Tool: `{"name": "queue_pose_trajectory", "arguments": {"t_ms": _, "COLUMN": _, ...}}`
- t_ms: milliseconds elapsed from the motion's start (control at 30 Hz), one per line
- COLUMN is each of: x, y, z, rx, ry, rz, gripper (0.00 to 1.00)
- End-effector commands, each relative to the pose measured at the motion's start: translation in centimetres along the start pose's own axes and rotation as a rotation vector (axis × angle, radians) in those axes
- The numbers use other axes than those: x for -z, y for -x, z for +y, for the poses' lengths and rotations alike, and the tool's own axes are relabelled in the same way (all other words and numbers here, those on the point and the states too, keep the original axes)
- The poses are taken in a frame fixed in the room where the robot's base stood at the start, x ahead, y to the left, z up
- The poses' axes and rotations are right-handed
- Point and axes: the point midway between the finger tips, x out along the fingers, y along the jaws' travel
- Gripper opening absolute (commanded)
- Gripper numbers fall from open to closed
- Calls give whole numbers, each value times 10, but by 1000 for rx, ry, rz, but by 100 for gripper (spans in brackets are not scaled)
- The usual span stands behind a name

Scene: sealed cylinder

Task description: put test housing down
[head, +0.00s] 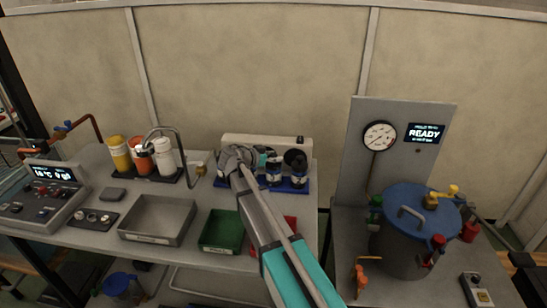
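My arm reaches from the bottom of the head view up to the back of the left workbench. Its grey wrist end (238,158) is beside the left end of a blue rack (299,188). My gripper's fingers are hidden or too small to make out, so I cannot tell whether they are open or hold anything. Several dark cylindrical parts (273,171) stand at the blue rack, partly behind my arm. I cannot tell which of them, if any, is the test housing.
The bench holds a grey tray (157,220), a green bin (222,231), a red bin (291,222) partly behind my arm, bottles (163,155) and a control box (45,196). A blue-lidded vessel (405,240) stands right, before a panel reading READY (425,133).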

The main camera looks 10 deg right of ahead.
Motion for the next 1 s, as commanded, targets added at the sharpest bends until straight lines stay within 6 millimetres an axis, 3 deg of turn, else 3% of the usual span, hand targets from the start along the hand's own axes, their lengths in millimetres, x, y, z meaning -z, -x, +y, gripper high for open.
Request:
{"name": "queue_pose_trajectory", "arguments": {"t_ms": 100, "x": 0, "y": 0, "z": 0, "rx": 0, "ry": 0, "rz": 0, "gripper": 74}}
{"name": "queue_pose_trajectory", "arguments": {"t_ms": 633, "x": 4, "y": 2, "z": 0, "rx": 0, "ry": 0, "rz": 0, "gripper": 74}}
{"name": "queue_pose_trajectory", "arguments": {"t_ms": 1000, "x": 5, "y": 49, "z": 0, "rx": 2, "ry": 1, "rz": 0, "gripper": 74}}
